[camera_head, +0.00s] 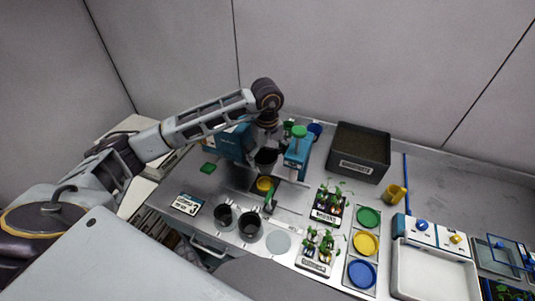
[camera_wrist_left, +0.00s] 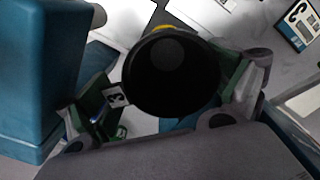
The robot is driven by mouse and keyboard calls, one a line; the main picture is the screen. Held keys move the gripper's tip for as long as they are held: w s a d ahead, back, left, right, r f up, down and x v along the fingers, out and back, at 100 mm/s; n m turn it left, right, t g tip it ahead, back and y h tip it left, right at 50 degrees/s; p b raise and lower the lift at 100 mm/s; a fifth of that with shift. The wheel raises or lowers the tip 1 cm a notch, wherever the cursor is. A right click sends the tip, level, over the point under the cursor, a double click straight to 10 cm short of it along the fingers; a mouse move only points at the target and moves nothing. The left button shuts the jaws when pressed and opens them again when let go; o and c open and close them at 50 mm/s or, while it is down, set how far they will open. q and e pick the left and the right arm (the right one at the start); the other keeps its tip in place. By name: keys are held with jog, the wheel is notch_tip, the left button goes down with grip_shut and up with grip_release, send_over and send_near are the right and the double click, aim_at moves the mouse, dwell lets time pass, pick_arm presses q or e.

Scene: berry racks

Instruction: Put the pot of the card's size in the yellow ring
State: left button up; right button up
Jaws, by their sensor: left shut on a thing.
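My left gripper (camera_head: 267,148) is shut on a dark round pot (camera_head: 266,161), between the blue machine parts. In the left wrist view, the pot (camera_wrist_left: 172,78) sits between the green-padded fingers, its dark opening facing the camera and a small tag, seemingly marked 3, on its side. The yellow ring (camera_head: 265,184) is on the bench just below the pot; part of its edge (camera_wrist_left: 162,28) shows beyond the rim. The pot looks above it; contact is hidden. The card (camera_head: 187,204) lies left, its print unclear; what looks like it (camera_wrist_left: 298,22) is partly visible. My right gripper is not in view.
Two dark pots (camera_head: 237,220) stand in front, beside a bare grey disc (camera_head: 278,242). A blue box (camera_head: 298,155) with a green top stands close right of the gripper. Seedling trays (camera_head: 316,262), coloured discs (camera_head: 365,243) and a black bin (camera_head: 358,150) are further right.

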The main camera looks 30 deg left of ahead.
pick_arm(q)
jog(key=shift+f+b, duration=0.95)
jog(key=shift+f, duration=1.3)
jog(key=shift+f+b, duration=1.05)
jog(key=shift+f, duration=0.15)
jog(key=shift+b, duration=0.3)
jog(key=shift+f+b, duration=0.5)
jog(key=shift+f, duration=0.15)
jog(key=shift+f, duration=0.1)
jog(key=shift+c, duration=0.8)
jog(key=shift+s+f+b, duration=0.1)
jog(key=shift+b, duration=0.2)
